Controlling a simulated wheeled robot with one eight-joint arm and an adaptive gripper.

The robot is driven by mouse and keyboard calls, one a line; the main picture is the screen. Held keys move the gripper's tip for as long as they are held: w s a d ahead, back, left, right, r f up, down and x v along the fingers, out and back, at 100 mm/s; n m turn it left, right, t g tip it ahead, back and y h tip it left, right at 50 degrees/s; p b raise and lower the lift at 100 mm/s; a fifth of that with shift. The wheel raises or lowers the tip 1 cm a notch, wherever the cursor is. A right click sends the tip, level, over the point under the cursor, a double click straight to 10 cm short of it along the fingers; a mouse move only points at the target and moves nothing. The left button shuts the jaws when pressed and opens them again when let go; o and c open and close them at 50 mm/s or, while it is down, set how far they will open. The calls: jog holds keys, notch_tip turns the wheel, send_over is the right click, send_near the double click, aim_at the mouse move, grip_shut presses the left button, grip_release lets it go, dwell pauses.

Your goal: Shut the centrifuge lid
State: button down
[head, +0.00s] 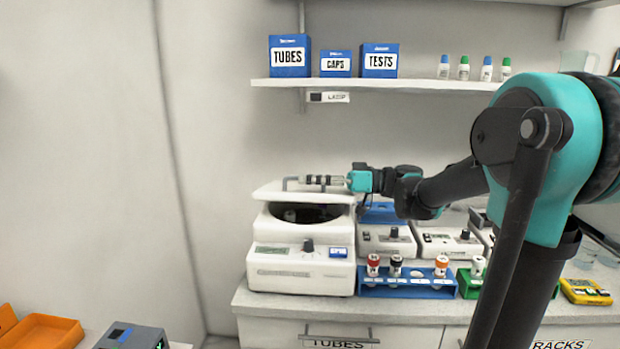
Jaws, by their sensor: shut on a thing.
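The white centrifuge (297,270) stands at the left end of the counter. Its lid (285,192) is raised over the dark round bowl (296,214), so a gap shows between the lid and the body. My gripper (318,181) reaches in from the right at the lid's top and is shut on the lid's handle (287,183). My gripper hides part of the handle. The front panel carries a small display, a knob (308,245) and a blue button (338,252).
Racks of capped tubes (407,281) stand just right of the centrifuge, with white devices (386,241) behind them. A shelf (380,84) with blue boxes and small bottles hangs above. Orange trays (42,331) lie at the lower left. The wall left of the centrifuge is clear.

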jog(key=c, duration=1.6)
grip_release()
jog(key=d, duration=1.2)
